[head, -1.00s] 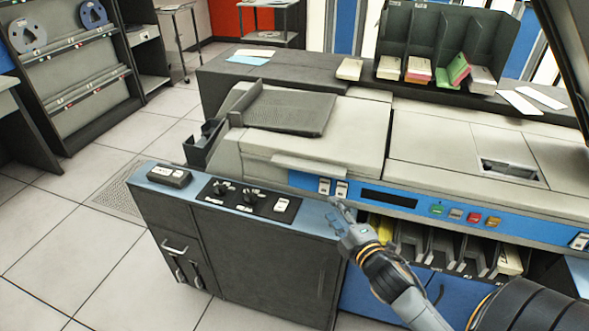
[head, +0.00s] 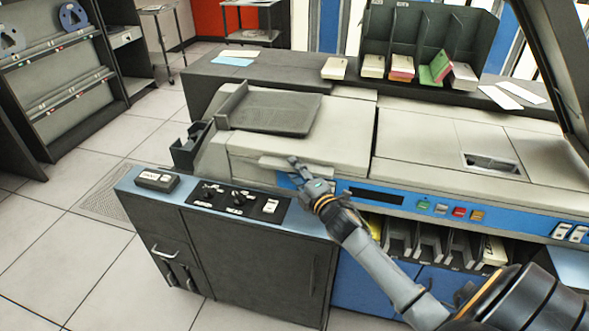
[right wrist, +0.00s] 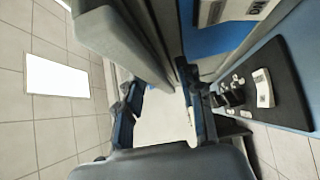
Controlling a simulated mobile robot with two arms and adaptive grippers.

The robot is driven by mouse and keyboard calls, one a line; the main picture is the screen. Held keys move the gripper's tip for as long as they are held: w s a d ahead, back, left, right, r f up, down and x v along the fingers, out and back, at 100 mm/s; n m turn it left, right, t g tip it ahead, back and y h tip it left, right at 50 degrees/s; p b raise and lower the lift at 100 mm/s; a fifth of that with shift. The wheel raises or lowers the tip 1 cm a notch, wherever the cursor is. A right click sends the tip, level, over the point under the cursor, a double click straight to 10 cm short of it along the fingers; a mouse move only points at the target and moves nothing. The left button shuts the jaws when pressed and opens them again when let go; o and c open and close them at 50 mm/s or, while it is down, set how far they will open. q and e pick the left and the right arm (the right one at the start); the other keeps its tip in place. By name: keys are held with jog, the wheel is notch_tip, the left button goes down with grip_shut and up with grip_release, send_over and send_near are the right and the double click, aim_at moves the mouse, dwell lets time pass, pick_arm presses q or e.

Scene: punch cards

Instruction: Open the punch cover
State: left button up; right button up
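The punch cover (head: 335,133) is the beige lid on the left part of the machine, and it is closed. Its protruding front lip (head: 272,164) sits above the blue control strip. My right gripper (head: 297,166) is at the right end of this lip, with its fingertips close to it; I cannot tell whether they touch. In the right wrist view my right gripper (right wrist: 160,108) has its two fingers apart, with a clear gap and nothing held between them. A beige machine edge (right wrist: 115,42) runs beside the fingers there. My left gripper is not in view.
A lower cabinet with knobs (head: 238,198) and switches stands in front on the left. Colored buttons (head: 459,212) line the strip on the right, above card pockets (head: 428,240). A dark card tray (head: 275,112) lies on top. Floor is free at left.

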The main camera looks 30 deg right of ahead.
jog(key=shift+w, duration=0.35)
grip_shut()
